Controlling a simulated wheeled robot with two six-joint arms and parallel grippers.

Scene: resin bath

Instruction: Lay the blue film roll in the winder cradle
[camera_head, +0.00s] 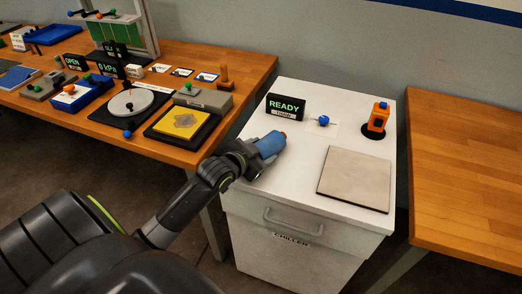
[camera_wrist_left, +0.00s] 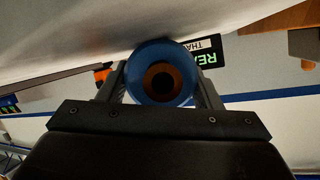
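The blue film roll (camera_head: 270,145) is at the left side of the white chiller top, with a brownish core. In the left wrist view the roll (camera_wrist_left: 137,79) shows end-on, a blue ring around a dark core, between both fingers. My left gripper (camera_head: 258,154) is closed around it, low over the chiller top. I cannot tell whether the roll touches the surface. My right gripper is not in view. I cannot pick out the winder cradle with certainty.
The chiller (camera_head: 290,255) carries a READY sign (camera_head: 285,106), a blue knob (camera_head: 323,120), an orange device (camera_head: 378,117) and a beige plate (camera_head: 355,180). The left wooden table (camera_head: 250,75) is crowded with equipment. The right wooden table (camera_head: 465,150) looks bare.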

